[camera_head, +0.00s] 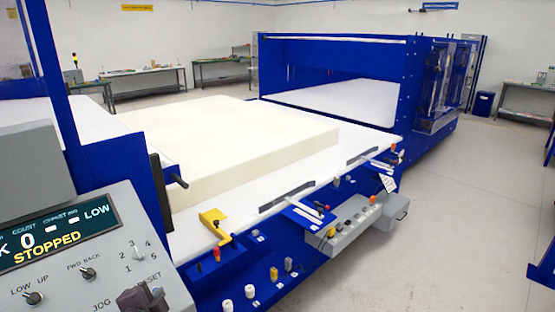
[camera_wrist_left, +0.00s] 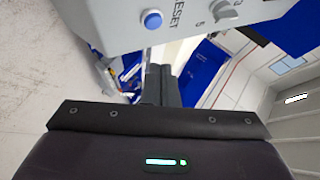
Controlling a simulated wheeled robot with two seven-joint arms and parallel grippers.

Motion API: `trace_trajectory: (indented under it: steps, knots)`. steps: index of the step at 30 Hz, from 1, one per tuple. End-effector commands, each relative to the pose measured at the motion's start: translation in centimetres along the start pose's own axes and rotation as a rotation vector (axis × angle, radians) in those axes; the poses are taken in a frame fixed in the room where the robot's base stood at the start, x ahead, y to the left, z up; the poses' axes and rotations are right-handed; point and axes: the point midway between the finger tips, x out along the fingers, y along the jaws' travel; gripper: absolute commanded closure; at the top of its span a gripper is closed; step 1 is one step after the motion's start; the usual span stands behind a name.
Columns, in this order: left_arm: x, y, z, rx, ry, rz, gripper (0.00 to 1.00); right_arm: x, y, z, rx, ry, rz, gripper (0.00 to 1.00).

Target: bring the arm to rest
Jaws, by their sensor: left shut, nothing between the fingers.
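My left gripper (camera_head: 142,297) is dark and shows at the bottom of the head view, in front of the lower right of the grey control panel (camera_head: 110,210), close to the RESET label. In the left wrist view its fingers (camera_wrist_left: 161,80) are together with nothing between them. A blue button (camera_wrist_left: 151,20) beside the RESET label lies above the fingertips there, visibly apart from them. The panel's display (camera_head: 55,235) reads STOPPED, with a 0 and LOW. My right gripper is not in view.
A large cream foam block (camera_head: 240,145) lies on the white bed (camera_head: 345,160) of a blue machine (camera_head: 345,60). A yellow bracket (camera_head: 215,225) and a grey switch box (camera_head: 355,225) sit along the bed's near edge. Open floor (camera_head: 455,210) lies to the right.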

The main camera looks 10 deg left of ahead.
Motion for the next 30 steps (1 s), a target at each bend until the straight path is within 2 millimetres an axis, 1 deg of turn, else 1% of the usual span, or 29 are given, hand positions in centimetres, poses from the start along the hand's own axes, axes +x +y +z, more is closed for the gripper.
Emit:
trace_trajectory:
  steps: [1,2,3,6,9,12,15,20,21,26,29,30]
  knots:
    - [-0.8,2.2,0.0,-0.078,-0.030,0.062,1.00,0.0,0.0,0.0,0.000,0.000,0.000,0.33]
    - [-1.3,3.6,0.1,-0.131,-0.054,0.104,1.00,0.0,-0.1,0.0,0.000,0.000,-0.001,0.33]
    - [-2.2,5.5,0.1,-0.205,-0.092,0.162,1.00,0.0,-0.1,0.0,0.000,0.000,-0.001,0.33]
    - [-4.7,9.5,0.0,-0.377,-0.193,0.296,1.00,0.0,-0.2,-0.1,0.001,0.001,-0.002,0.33]
    - [-7.0,12.3,-0.2,-0.503,-0.279,0.396,1.00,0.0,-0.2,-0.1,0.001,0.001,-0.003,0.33]
    - [-9.2,14.4,-0.6,-0.605,-0.357,0.476,1.00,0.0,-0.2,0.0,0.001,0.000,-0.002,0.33]
    - [-11.2,16.0,-0.9,-0.693,-0.430,0.543,1.00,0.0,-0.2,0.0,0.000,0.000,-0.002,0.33]
    - [-14.4,17.9,-1.4,-0.816,-0.546,0.637,1.00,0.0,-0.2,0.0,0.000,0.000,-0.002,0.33]
    - [-13.6,19.1,-1.0,-0.815,-0.558,0.641,1.00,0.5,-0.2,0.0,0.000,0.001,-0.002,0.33]
    - [-10.1,23.3,0.4,-0.801,-0.567,0.648,1.00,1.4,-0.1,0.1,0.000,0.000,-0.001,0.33]
    - [-8.1,26.4,1.5,-0.797,-0.575,0.655,1.00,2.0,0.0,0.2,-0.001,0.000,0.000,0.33]
    - [-7.3,27.7,2.0,-0.794,-0.579,0.658,1.00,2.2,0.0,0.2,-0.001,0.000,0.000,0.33]
